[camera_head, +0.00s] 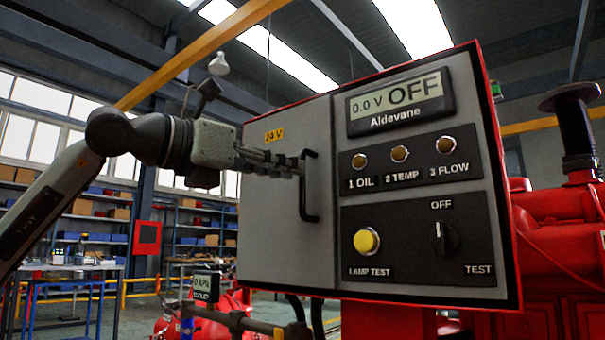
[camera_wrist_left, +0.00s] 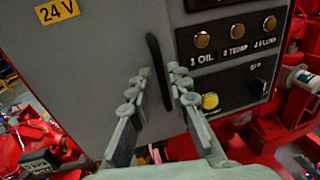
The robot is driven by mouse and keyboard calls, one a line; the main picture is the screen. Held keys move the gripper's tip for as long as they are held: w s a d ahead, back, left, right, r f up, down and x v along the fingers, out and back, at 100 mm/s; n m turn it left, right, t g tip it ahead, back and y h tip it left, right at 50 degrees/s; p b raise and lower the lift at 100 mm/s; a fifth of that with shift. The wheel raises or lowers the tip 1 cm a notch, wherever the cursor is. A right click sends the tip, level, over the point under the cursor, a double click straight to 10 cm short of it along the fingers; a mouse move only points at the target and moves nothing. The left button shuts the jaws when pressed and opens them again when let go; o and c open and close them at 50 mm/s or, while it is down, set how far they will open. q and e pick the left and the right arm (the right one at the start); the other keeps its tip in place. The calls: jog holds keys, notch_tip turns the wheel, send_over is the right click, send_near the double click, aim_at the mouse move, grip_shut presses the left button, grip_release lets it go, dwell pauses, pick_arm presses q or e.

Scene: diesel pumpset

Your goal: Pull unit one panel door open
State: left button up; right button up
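The unit one panel is a grey box with a red edge. Its door (camera_head: 268,225) is the plain left part with a yellow 24 V label (camera_head: 274,135); it looks flush with the box. A black upright bar handle (camera_head: 311,188) is on the door's right side. My left gripper (camera_head: 298,164) reaches in from the left at the handle's upper half. In the left wrist view its fingers (camera_wrist_left: 157,80) stand apart on either side of the handle (camera_wrist_left: 158,62), with gaps visible, so it is open around the bar. My right gripper is in neither view.
Right of the door are a display (camera_head: 400,103) reading 0.0 V OFF, several indicator lamps, a yellow lamp test button (camera_head: 366,241) and a rotary switch (camera_head: 445,238). Red machinery (camera_head: 560,240) stands right of and below the box. Shelves and benches are far behind at left.

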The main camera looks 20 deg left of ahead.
aim_at(302, 208)
pick_arm(q)
jog(key=x, duration=0.4)
grip_shut()
dwell(0.4)
